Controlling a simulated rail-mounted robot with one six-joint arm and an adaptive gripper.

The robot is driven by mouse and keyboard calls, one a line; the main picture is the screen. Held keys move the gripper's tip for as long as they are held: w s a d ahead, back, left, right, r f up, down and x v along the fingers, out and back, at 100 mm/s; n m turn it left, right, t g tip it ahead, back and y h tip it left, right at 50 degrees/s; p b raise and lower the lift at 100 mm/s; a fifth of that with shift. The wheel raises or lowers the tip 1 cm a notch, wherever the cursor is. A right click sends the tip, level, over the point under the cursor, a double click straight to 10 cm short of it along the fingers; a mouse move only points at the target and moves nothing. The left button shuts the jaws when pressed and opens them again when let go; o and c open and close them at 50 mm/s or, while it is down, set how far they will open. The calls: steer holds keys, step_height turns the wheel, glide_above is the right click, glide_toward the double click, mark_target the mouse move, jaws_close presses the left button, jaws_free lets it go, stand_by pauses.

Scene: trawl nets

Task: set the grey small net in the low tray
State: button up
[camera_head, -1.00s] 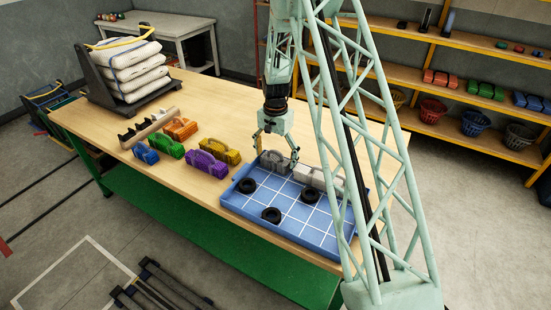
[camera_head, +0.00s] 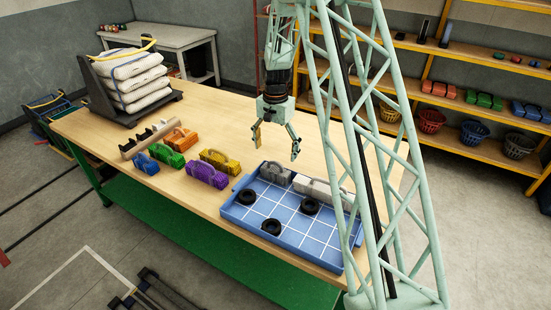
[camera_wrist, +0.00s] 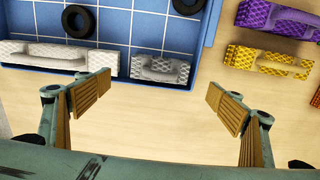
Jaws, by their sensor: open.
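The grey small net (camera_head: 275,173) lies inside the blue low tray (camera_head: 231,211), in its back left corner. In the wrist view the net (camera_wrist: 160,68) rests on the tray floor (camera_wrist: 120,22) along the back wall. My gripper (camera_head: 277,142) is open and empty above the back edge of the tray, apart from the net. In the wrist view the fingers (camera_wrist: 163,92) are spread wide, with nothing between them but bare table.
A longer pale grey net (camera_head: 315,188) lies beside the small one along the tray's back. Black rings (camera_head: 271,227) sit in the tray. Purple (camera_head: 207,174), yellow (camera_head: 220,161) and other coloured nets stand left of it.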

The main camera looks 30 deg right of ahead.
steer(key=shift+r, duration=1.3)
steer(key=shift+r, duration=0.1)
steer(key=shift+a+r, duration=0.1)
steer(key=shift+r, duration=0.15)
steer(key=s+a+r+n+t, duration=0.1)
steer(key=s+a+r+n, duration=0.1)
steer(key=s+a+r, duration=0.55)
steer(key=s+a+r+n, duration=0.2)
steer(key=s+r, duration=0.3)
steer(key=r, duration=0.6)
steer(key=s+a+r+n+t, duration=0.1)
steer(key=s+a+r, duration=0.3)
steer(key=s+r, duration=0.45)
steer(key=s+a+r+n, duration=0.2)
steer(key=s+a, duration=0.1)
steer(key=s, duration=0.7)
steer(key=s+a+r+n+t, duration=0.1)
steer(key=s+a+r+n, duration=0.1)
steer(key=s, duration=0.8)
steer(key=s+a+r+n, duration=0.2)
steer(key=s+a+r, duration=0.2)
steer(key=s, duration=0.6)
steer(key=shift+s+n+t, duration=0.2)
steer(key=shift+n+t, duration=0.1)
steer(key=shift+t, duration=0.1)
